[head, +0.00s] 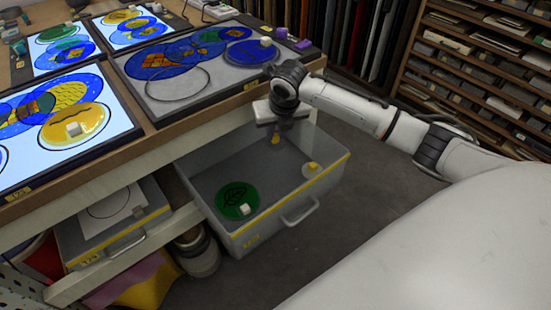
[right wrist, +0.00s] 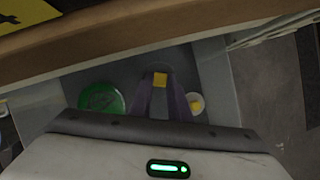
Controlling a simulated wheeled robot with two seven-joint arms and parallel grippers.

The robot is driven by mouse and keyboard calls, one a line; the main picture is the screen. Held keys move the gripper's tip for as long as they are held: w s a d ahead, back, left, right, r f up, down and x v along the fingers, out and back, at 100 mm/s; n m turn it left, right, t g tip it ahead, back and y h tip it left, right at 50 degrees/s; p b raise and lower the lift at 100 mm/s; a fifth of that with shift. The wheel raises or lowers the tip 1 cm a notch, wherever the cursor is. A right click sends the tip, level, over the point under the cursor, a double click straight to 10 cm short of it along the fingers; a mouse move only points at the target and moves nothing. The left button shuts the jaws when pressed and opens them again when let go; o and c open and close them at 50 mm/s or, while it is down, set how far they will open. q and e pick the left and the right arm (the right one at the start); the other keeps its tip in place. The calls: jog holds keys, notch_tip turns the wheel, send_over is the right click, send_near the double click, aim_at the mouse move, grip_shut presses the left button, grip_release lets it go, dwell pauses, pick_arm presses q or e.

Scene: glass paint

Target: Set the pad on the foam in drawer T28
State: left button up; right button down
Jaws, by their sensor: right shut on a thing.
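My right gripper (head: 275,133) hangs over the open drawer (head: 333,183) and is shut on a small yellow piece, which I take as the pad (head: 275,140). In the right wrist view the pad (right wrist: 160,80) sits between the fingertips. It looks above the drawer's grey floor, which may be the foam (head: 265,172); the gap is hard to judge. The drawer's yellow front label (head: 251,241) is too small to read surely. My left gripper is not in view.
The drawer's middle is clear. The table edge (head: 190,118) runs close beside the gripper. A second drawer (head: 110,246) is at lower left.

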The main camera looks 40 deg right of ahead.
aim_at(278, 150)
notch_tip(278, 150, down, 10)
jog(key=shift+a+f+b, duration=0.1)
jog(key=shift+f+b, duration=0.1)
jog(key=shift+b, duration=0.7)
jog(key=c, duration=1.7)
grip_release()
jog(key=shift+o, duration=0.2)
jog(key=shift+r, duration=0.2)
jog(key=p+v, duration=0.2)
jog(key=v, duration=0.8)
jog(key=shift+r+p, duration=0.2)
jog(key=shift+p, duration=0.2)
jog(key=shift+s+a+r, duration=0.1)
jog(key=shift+s+r, duration=0.25)
jog(key=shift+r, duration=0.25)
